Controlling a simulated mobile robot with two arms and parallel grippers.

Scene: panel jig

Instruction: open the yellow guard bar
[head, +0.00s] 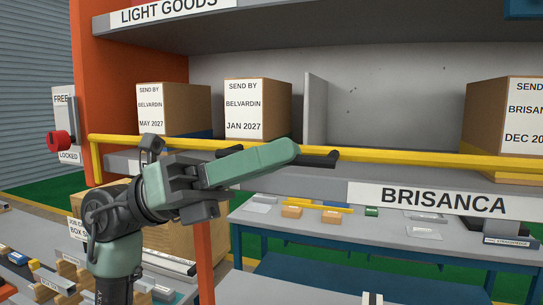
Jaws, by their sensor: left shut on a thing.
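The yellow guard bar (420,159) runs almost level across the front of the shelf bay, with a bent-down end at the left post. A red knob (58,141) sits on the side plate at the left, just above the "LOCKED" label (68,157); the "FREE" label (61,98) is higher on the plate. My left gripper (288,152) is shut at the bar's middle left, with its green and dark parts hiding part of the bar. A dark piece (320,159) shows past its tip; I cannot tell whether it is a grip or a finger. My right gripper is not in view.
Cartons (173,110) (257,108) stand behind the bar, with another (490,115) at the right. An orange post (88,60) stands left. A grey table (390,235) with small parts lies beyond, below the "BRISANCA" shelf edge (445,199).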

